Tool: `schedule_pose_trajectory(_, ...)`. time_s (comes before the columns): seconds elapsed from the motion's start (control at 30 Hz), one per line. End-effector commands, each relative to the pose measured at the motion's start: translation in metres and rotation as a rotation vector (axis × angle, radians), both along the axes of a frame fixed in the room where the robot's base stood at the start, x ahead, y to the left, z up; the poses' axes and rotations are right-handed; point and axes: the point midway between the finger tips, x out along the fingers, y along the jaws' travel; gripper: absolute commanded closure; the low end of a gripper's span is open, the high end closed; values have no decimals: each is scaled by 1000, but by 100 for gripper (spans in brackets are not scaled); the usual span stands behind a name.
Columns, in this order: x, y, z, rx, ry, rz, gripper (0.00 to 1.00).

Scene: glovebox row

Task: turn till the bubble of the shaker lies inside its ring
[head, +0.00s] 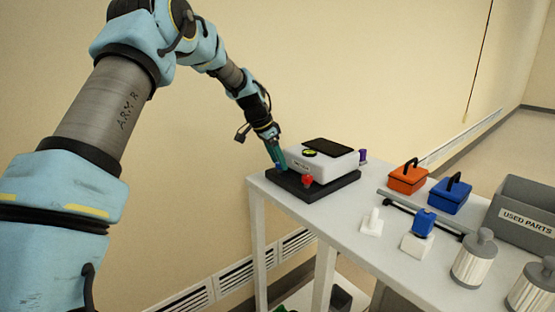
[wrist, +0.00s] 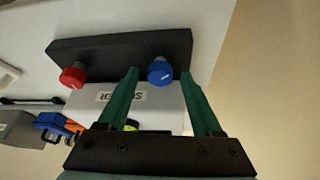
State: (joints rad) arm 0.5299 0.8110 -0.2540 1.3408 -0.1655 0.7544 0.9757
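The shaker (head: 322,162) is a white box with a dark top, standing on a dark base plate (head: 333,191) at the table's left end. Its round yellow-green level (head: 311,153) is on top; the bubble's place in the ring is too small to tell. A red knob (head: 307,180) and a blue knob (wrist: 161,70) sit along the base plate; the red one also shows in the wrist view (wrist: 73,75). My gripper (head: 277,158) has green fingers. In the wrist view it is open, one finger on each side of the blue knob, with gaps showing. The level is partly hidden there.
On the white table (head: 346,226) are an orange case (head: 407,180), a blue case (head: 449,197), a dark bar (head: 420,212), a blue-topped white block (head: 417,243), a small white stand (head: 372,224), lidded canisters (head: 474,262) and a grey "USED PARTS" bin (head: 520,222). A wall stands behind.

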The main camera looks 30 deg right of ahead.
Motion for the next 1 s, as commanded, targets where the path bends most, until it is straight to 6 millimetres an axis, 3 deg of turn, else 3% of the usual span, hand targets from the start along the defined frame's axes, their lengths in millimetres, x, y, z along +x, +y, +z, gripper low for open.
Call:
schedule_pose_trajectory(0.07,0,0,0,0,0,0,44)
schedule_pose_trajectory(0.57,0,0,1,0,0,0,100)
schedule_pose_trajectory(1.0,1,0,1,-1,2,-30,100)
